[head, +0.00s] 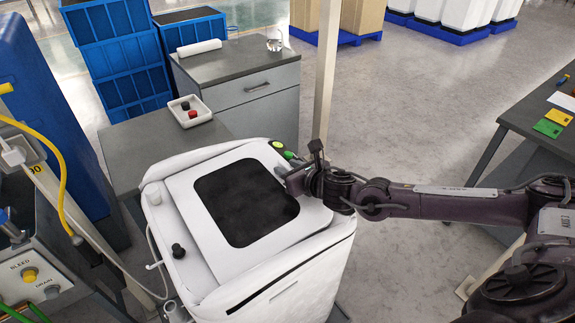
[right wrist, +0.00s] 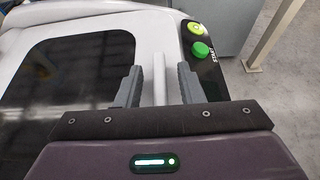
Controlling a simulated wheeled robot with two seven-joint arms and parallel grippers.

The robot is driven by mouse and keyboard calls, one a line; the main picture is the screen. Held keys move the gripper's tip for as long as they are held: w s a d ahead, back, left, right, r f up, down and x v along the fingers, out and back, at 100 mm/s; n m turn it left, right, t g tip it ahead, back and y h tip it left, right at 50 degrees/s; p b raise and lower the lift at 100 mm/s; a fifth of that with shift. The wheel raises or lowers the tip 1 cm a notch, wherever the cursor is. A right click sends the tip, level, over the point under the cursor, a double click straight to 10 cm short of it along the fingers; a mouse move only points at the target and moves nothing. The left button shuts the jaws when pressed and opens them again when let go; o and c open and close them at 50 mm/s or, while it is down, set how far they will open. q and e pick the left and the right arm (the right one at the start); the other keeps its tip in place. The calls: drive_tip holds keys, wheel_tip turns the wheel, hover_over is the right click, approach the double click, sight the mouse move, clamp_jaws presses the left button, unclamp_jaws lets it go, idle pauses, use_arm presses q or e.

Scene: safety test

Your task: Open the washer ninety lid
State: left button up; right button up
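The washer (head: 290,275) is a white top-loading machine in the middle of the head view. Its white lid (head: 190,205) has a large dark window and lies down over the top. My right gripper (head: 285,175) is at the lid's right side, near the control buttons. In the right wrist view its two grey fingers (right wrist: 159,88) are open, one on each side of an upright-looking white bar (right wrist: 159,70) by the lid's edge. Gaps show between the bar and both fingers. The bar's lower end is hidden by my gripper body. My left gripper is not in view.
Green buttons (right wrist: 202,50) sit on a dark panel right of the bar. A pole (head: 325,75) stands behind the washer. A grey cabinet (head: 245,90) and a tray (head: 190,111) are at the back. A valve panel (head: 35,275) is at left, a workbench (head: 540,110) at right.

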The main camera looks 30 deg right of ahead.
drive_tip(key=shift+w, duration=0.25)
drive_tip(key=shift+f, duration=0.1)
drive_tip(key=shift+c, duration=0.7)
clamp_jaws()
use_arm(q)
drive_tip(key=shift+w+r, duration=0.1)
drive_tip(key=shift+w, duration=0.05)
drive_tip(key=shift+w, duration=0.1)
use_arm(e)
drive_tip(key=shift+w, duration=0.1)
